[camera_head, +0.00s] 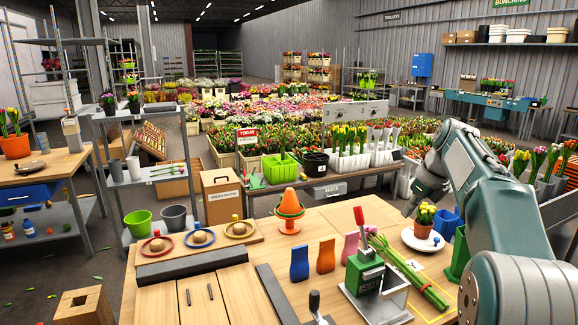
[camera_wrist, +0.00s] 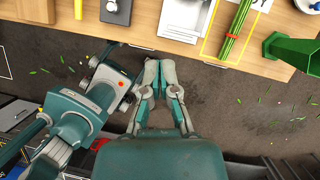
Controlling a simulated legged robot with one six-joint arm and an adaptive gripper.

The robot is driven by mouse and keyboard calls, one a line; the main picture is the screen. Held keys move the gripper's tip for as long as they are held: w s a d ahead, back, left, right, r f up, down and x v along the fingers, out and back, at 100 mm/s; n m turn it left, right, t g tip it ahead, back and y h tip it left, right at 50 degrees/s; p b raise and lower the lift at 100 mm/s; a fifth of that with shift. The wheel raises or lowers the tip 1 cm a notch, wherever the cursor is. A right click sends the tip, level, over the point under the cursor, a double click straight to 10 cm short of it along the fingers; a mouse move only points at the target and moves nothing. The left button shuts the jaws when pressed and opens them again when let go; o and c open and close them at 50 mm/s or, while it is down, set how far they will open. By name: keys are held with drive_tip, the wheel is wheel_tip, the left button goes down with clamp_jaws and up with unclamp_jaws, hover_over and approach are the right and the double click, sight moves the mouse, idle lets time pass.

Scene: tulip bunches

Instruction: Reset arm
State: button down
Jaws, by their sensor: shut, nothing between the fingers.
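My gripper (camera_wrist: 160,64) shows in the wrist view with its fingertips together and nothing between them. It is above the dark floor, and its tips point toward the front edge of the wooden table (camera_wrist: 165,38). In the head view my teal and grey arm fills the right side, bent at a raised joint; the gripper's fingers cannot be made out there. A bundle of tulip stems (camera_head: 408,272) lies in a yellow outline on the table (camera_head: 345,222). The bundle also shows in the wrist view (camera_wrist: 236,30), ahead and to the right of my gripper, apart from it.
A green press with a red handle (camera_head: 363,262) stands left of the bundle. A potted tulip (camera_head: 424,217) stands on a white plate. Orange (camera_head: 326,256) and blue (camera_head: 300,262) sleeves stand nearby. A green holder (camera_wrist: 290,50) is at the table's edge. The floor (camera_wrist: 245,105) has scattered leaves.

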drive_tip(key=s+a+r+n+t+h, duration=0.1)
drive_tip(key=s+a+n, duration=0.3)
drive_tip(key=s+n, duration=0.35)
drive_tip(key=s+a+r+n+h, duration=0.1)
drive_tip(key=s+a+n, duration=0.45)
drive_tip(key=s, duration=0.35)
drive_tip(key=s+a+f+n, duration=0.1)
drive_tip(key=s+f+n, duration=0.5)
drive_tip(key=s, duration=0.3)
drive_tip(key=s+a+f+n+t, duration=0.1)
drive_tip(key=s+f+n, duration=0.5)
drive_tip(key=s+n, duration=0.3)
drive_tip(key=shift+a+n+t+h, duration=0.3)
drive_tip(key=shift+a+h, duration=0.1)
